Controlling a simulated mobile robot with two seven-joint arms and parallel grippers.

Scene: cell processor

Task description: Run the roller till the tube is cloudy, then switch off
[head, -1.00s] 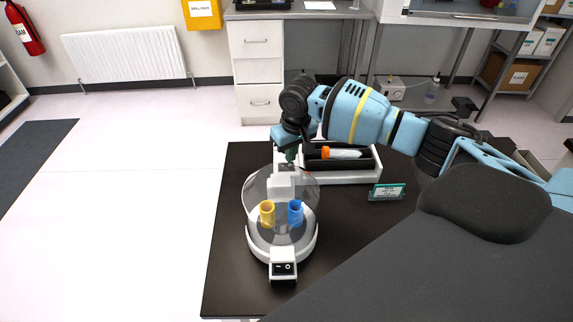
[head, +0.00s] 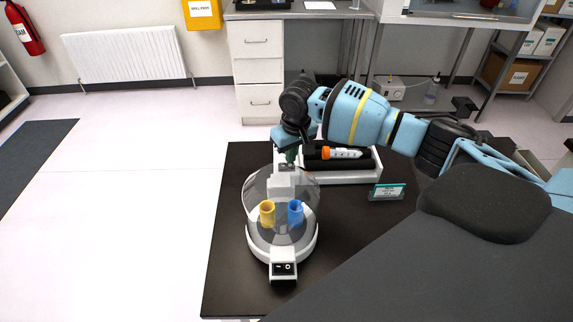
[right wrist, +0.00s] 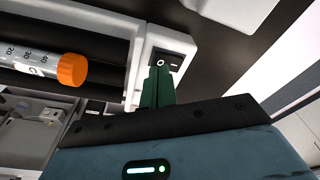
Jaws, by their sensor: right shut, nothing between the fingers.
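The roller (head: 350,178) is a white-framed unit with dark rollers at the back of the black bench. The orange-capped tube (head: 348,154) lies on it; its body looks pale and whitish. In the right wrist view the tube (right wrist: 30,61) shows printed graduations and a greyish body. The roller's rocker switch (right wrist: 168,62), marked O and a dash, is at its end. My right gripper (head: 290,156) is shut and empty; its green fingertips (right wrist: 157,80) are at the switch, by the O side. Contact and the rocker's position are unclear. My left gripper is out of view.
A round centrifuge-like device (head: 283,248) with a clear raised lid, yellow (head: 267,214) and blue (head: 295,213) holders and a front switch (head: 284,268) stands just in front of my right gripper. A small green sign (head: 387,192) stands right of it. The front-left bench is clear.

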